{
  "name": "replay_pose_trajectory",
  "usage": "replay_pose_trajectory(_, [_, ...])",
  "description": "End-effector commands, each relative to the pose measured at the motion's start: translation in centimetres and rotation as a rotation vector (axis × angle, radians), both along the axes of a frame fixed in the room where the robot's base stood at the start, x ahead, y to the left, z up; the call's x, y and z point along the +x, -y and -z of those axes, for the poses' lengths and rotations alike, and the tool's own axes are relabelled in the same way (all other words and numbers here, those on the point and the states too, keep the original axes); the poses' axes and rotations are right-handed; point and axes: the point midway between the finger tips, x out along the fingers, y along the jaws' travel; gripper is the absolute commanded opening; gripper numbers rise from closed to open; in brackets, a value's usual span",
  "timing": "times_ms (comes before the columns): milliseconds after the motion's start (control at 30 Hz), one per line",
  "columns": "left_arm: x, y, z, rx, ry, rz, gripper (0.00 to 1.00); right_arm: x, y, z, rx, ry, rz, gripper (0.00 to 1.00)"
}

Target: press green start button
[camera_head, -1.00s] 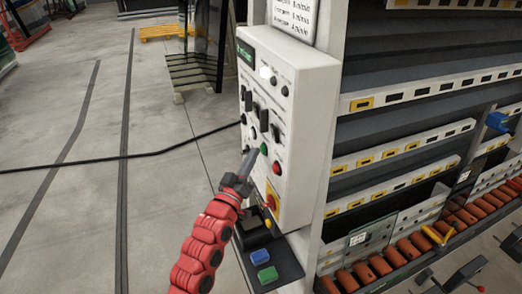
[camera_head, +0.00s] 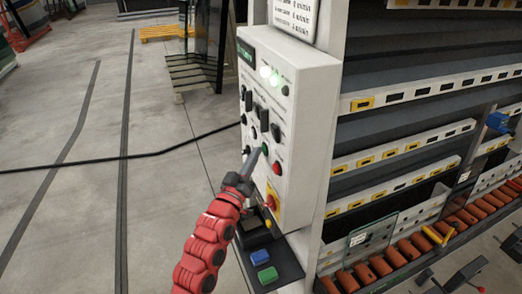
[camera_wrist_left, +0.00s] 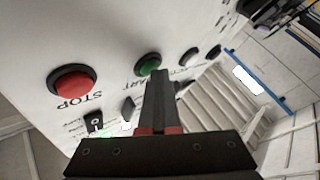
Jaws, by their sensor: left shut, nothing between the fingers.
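The white control panel (camera_head: 290,135) stands on the side of the washer. Its green start button (camera_head: 265,149) is on the lower front face, above and left of a red stop button (camera_head: 278,168). My left gripper (camera_head: 255,156) is shut and empty, its tips right at the green button, which they partly cover. In the left wrist view the green button (camera_wrist_left: 149,65) shows just beyond the fingertips (camera_wrist_left: 159,74), with the red stop button (camera_wrist_left: 72,82) to the left. I cannot tell whether the tips touch it. My right gripper is not in view.
A red-and-yellow switch (camera_head: 270,203) sits below the buttons. A shelf with a blue block (camera_head: 260,257) and a green block (camera_head: 268,274) is beneath. A black cable (camera_head: 120,158) crosses at left.

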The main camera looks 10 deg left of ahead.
Motion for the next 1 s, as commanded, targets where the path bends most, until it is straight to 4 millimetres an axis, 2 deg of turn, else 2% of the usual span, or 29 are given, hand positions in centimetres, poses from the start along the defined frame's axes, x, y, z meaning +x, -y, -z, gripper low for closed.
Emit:
replay_pose_trajectory(300, [-0.9,-1.3,0.3,0.001,0.000,-0.001,0.00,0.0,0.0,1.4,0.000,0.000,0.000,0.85])
replay_pose_trajectory(667, [-1.0,-1.5,0.2,0.000,0.000,0.000,0.00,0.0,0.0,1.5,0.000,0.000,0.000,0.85])
replay_pose_trajectory(1000, [-2.7,-4.2,0.5,-0.001,0.003,-0.004,0.00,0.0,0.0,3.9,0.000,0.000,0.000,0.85])
